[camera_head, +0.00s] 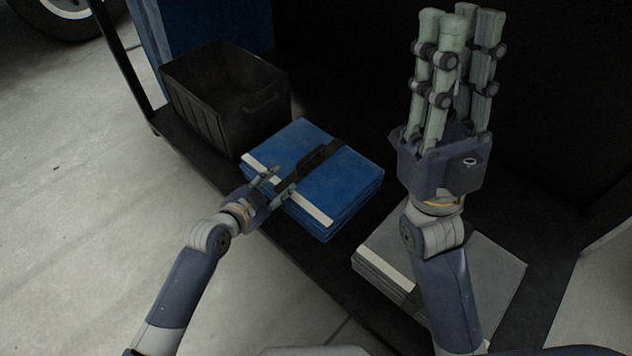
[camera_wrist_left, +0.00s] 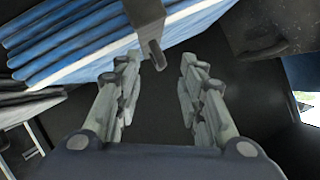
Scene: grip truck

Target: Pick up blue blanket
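The blue blanket (camera_head: 335,180) is a folded stack with a white stripe and a black strap with a handle (camera_head: 312,162). It lies on the dark truck bed. My left gripper (camera_head: 268,180) is at the blanket's near left side, in line with the strap. In the left wrist view, the fingers (camera_wrist_left: 158,68) are apart, and a dark strap or handle end (camera_wrist_left: 148,28) shows just beyond and between their tips. The blanket's layered blue edge (camera_wrist_left: 75,50) is at upper left there. My right gripper (camera_head: 462,25) points upward, away from the blanket, apparently empty; its finger gap is unclear.
A black crate (camera_head: 200,110) stands behind and left of the blanket. A folded grey blanket (camera_head: 490,285) lies at the near right, partly hidden by my right arm. A dark post (camera_head: 122,60) rises at the bed's left edge. Open concrete floor (camera_head: 80,200) is at left.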

